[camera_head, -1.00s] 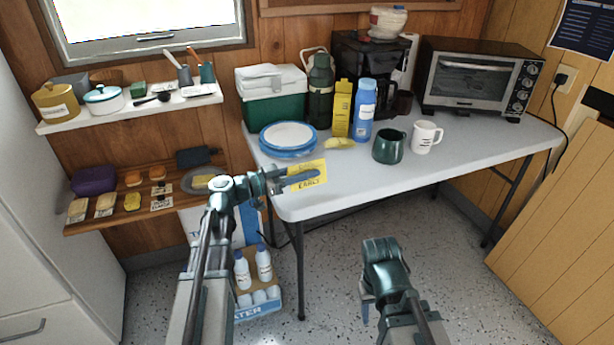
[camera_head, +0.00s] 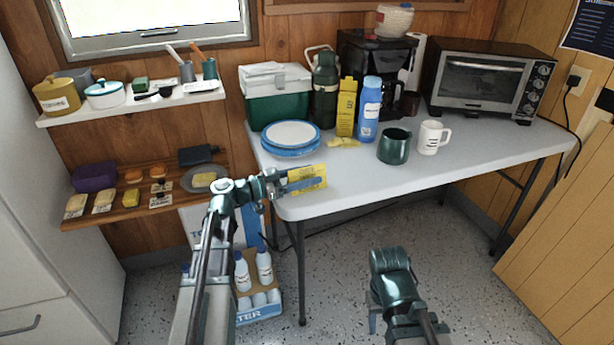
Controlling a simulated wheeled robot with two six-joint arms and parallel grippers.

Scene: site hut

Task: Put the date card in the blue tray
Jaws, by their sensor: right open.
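A yellow card (camera_head: 314,172) with dark print is at the front left corner of the table; I cannot read whether it is the date card. My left gripper (camera_head: 300,184) is at this card, with a blue-grey finger across its front. Whether the jaws grip the card is hidden. My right gripper (camera_head: 376,318) is open over the floor in front of the table, pointing down. A round blue and white plate stack (camera_head: 290,150) is on the table.
The table (camera_head: 440,172) also holds a green cooler (camera_head: 278,112), a blue bottle (camera_head: 368,112), a green mug (camera_head: 394,147), a white mug (camera_head: 431,137) and a toaster oven (camera_head: 480,82). Small labelled items sit on the lower shelf (camera_head: 130,212) at left. The table's front middle is clear.

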